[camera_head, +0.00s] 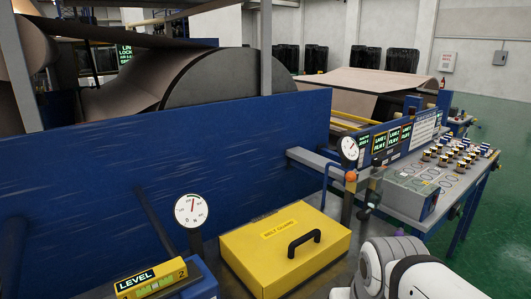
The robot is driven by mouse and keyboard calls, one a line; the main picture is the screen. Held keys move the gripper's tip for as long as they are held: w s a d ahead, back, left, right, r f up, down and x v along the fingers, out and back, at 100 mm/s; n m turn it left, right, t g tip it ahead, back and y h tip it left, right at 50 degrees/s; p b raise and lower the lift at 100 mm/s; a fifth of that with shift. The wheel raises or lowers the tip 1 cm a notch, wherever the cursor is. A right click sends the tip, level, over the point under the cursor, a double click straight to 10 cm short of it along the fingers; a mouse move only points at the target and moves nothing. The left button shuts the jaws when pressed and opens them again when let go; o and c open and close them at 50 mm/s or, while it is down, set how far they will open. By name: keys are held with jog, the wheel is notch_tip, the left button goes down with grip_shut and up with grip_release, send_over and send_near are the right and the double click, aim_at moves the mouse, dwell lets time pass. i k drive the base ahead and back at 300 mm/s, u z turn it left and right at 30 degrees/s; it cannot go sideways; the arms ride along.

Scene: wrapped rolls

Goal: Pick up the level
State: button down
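The level (152,284) is a yellow bar with a black "LEVEL" label, a greenish vial and a "2" on its right end. It lies at the bottom left, on or against a blue block (200,281), slightly tilted in the picture; its lower edge is close to the frame's bottom. White links of my arm show at the bottom right, well to the right of the level and apart from it. I cannot make out my gripper's fingers in this view.
A yellow belt guard box (270,262) with a black handle stands between the level and my arm. A round dial gauge (191,211) rises just behind the level. A blue wall panel (160,150) spans behind. A control bench (440,172) with knobs stands right.

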aim_at(139, 285)
jog(key=z, duration=0.1)
jog(key=k, duration=0.5)
jog(key=u, duration=1)
jog(key=i, duration=0.55)
jog(key=u, duration=0.35)
